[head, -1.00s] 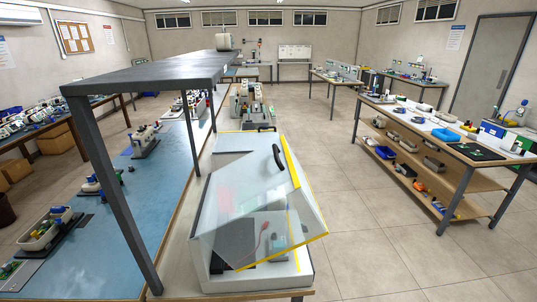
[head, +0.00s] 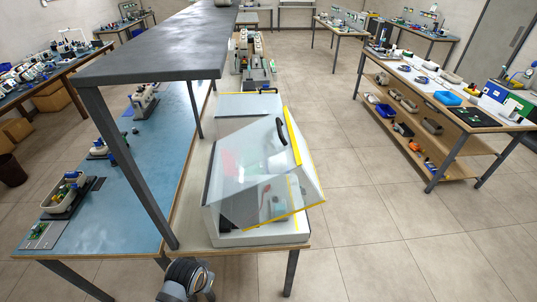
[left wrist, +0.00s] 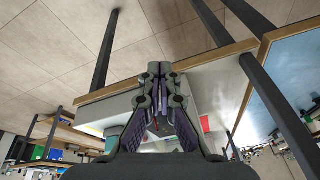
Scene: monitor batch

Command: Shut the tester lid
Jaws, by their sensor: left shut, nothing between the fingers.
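The tester (head: 265,238) is a pale box at the near end of the narrow bench beside the blue table. Its clear lid (head: 240,170) has yellow edges and a black handle (head: 281,132). The lid stands raised and tilted, with a gap above the base; parts inside show through it. Part of my left arm shows at the bottom of the head view, in front of the bench. In the left wrist view my left gripper (left wrist: 160,72) has its fingers together, with nothing held. The tester's pale body (left wrist: 105,107) lies beyond the fingers, partly hidden by them. My right gripper is not in view.
A dark overhead shelf (head: 165,45) on posts stands over the blue table (head: 150,185), left of the tester. A post (head: 130,165) rises close to the lid's left. The floor (head: 370,220) to the right is clear up to a workbench (head: 430,112).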

